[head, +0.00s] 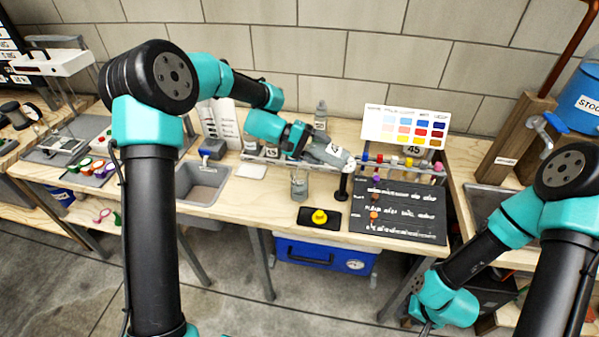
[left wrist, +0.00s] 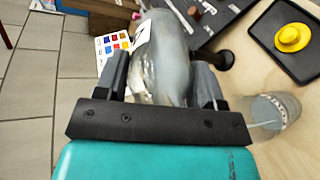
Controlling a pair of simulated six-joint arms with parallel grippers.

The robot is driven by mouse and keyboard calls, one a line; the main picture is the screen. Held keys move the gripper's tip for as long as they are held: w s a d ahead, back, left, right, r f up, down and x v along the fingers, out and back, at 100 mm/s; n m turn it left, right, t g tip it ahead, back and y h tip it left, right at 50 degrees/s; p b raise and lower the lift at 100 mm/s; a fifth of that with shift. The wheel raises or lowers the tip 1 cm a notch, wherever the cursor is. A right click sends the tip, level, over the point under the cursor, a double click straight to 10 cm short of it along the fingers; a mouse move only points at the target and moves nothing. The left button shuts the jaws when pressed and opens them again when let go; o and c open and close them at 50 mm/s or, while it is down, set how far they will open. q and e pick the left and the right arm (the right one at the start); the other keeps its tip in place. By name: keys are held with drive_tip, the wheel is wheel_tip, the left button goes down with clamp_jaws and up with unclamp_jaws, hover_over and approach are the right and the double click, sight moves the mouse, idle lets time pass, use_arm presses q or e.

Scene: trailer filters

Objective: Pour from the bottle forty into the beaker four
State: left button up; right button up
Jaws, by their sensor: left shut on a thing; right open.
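My left gripper (head: 318,151) is shut on a grey, translucent bottle (head: 337,157) and holds it above the bench, tipped nearly flat with its narrow end to the right. The bottle's white label is too small to read surely. In the left wrist view the bottle (left wrist: 160,60) sits between the two fingers (left wrist: 163,85). A clear glass beaker (head: 299,186) stands upright on the bench, below and left of the bottle's narrow end. The beaker also shows at the right of the left wrist view (left wrist: 272,112); its marking is unreadable. My right gripper (head: 427,326) is open and low at the bottom edge.
A black tray with a yellow piece (head: 319,217) lies in front of the beaker. A dark post (head: 342,187) stands right of the beaker. A black lettered mat (head: 400,212), a rack of coloured caps (head: 400,163) and a colour chart (head: 405,127) are to the right. A sink (head: 203,182) is left.

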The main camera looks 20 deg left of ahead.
use_arm(q)
drive_tip(key=shift+a+f+h, duration=0.55)
drive_tip(key=shift+f+h, duration=0.05)
drive_tip(key=shift+h, duration=0.6)
idle(2.1)
drive_tip(key=shift+d+r+y, duration=0.65)
drive_tip(key=shift+r+y, duration=0.1)
drive_tip(key=shift+y, duration=0.45)
drive_tip(key=shift+a+r+y, duration=0.15)
drive_tip(key=shift+r+y, duration=0.05)
drive_tip(key=shift+y, duration=0.5)
drive_tip(key=shift+r, duration=0.15)
